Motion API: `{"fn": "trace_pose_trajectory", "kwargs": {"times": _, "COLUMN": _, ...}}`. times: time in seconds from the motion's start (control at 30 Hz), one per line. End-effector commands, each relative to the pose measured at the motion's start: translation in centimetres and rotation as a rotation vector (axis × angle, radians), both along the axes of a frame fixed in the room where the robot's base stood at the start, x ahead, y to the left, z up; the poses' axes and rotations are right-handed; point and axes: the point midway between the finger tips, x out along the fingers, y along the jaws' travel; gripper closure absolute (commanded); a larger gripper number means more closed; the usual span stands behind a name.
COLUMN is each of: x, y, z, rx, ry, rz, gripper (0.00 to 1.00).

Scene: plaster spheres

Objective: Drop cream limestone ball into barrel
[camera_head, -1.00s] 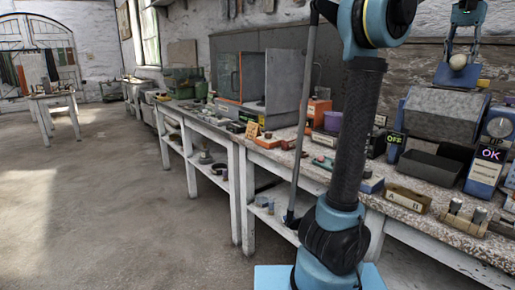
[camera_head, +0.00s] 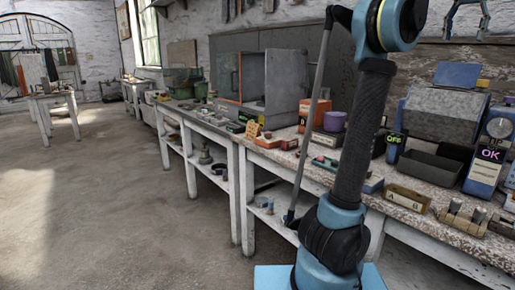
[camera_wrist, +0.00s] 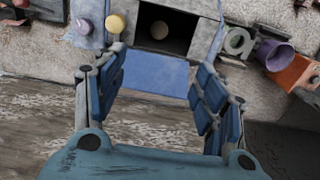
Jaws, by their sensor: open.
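The cream limestone ball (camera_wrist: 159,31) lies inside the dark opening of the grey barrel (camera_wrist: 182,4) in the wrist view. In the head view the grey faceted barrel (camera_head: 443,113) stands on the bench, and the ball is hidden there. A blue panel (camera_head: 457,75) stands at the barrel's top; it also shows in the wrist view (camera_wrist: 155,75), beside the opening. My gripper (camera_head: 467,30) is above the barrel, open and empty. In the wrist view its two fingers (camera_wrist: 162,75) are spread wide apart, clear of the ball.
A dark tray (camera_head: 432,166) sits in front of the barrel, with a device reading OK (camera_head: 484,168) at its right. A small labelled box (camera_head: 407,197) is near the bench's front edge.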

Motion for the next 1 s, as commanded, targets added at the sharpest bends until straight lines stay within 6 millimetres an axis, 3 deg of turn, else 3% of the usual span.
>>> {"fn": "trace_pose_trajectory", "kwargs": {"times": 0.4, "x": 0.1, "y": 0.0, "z": 4.3, "rx": 0.0, "ry": 0.0, "rz": 0.0, "gripper": 0.35}}
{"fn": "trace_pose_trajectory", "kwargs": {"times": 1.0, "x": 0.1, "y": 0.1, "z": 5.3, "rx": 0.0, "ry": 0.0, "rz": 0.0, "gripper": 0.35}}
